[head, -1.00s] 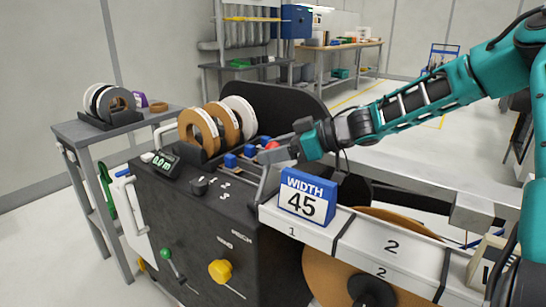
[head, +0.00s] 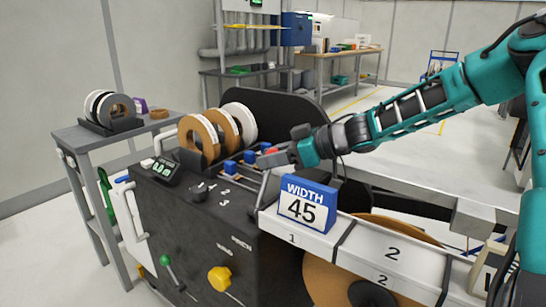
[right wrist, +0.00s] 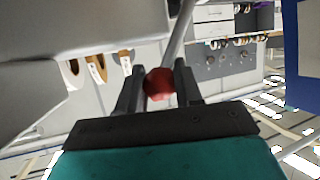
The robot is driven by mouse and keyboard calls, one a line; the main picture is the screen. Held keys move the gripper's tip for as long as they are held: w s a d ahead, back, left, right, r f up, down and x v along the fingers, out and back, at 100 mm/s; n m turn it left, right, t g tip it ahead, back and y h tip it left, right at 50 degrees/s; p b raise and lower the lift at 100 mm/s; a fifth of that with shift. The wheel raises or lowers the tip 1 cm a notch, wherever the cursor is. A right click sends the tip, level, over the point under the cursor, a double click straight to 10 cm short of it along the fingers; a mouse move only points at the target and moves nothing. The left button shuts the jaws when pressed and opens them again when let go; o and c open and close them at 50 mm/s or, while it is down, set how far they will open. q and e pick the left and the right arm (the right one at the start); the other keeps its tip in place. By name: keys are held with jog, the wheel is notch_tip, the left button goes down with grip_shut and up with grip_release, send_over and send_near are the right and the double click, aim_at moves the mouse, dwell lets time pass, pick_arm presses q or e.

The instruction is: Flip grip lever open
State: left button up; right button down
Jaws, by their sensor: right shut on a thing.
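The grip lever is a grey bar (head: 268,187) topped by a red knob (head: 271,151), rising from the machine behind the blue WIDTH 45 sign. My right gripper (head: 270,158) reaches in from the right and is shut on the red knob. In the right wrist view, the red knob (right wrist: 160,84) sits between the two dark fingers, with the grey bar (right wrist: 181,35) running up from it. The fingers partly hide the knob in the head view. My left gripper is not in view.
The WIDTH 45 sign (head: 308,204) stands close in front of the lever. Blue blocks (head: 249,156) and tape rolls (head: 198,138) are left of it. A yellow knob (head: 220,279) and a green-knobbed lever (head: 166,261) are on the machine's front. A grey side table (head: 85,128) stands left.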

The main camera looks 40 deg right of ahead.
aim_at(266, 176)
jog(key=shift+s+a+r+n+h+p, duration=0.15)
jog(key=shift+a+r+n+h+p, duration=0.15)
jog(key=shift+a+r+h+p, duration=0.25)
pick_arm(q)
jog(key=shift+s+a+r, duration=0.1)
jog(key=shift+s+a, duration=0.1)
pick_arm(e)
jog(key=shift+s+a+n+h, duration=0.2)
jog(key=shift+a+n+h, duration=0.15)
jog(key=shift+a+n, duration=0.35)
jog(key=c, duration=0.8)
grip_release()
jog(key=shift+r, duration=0.1)
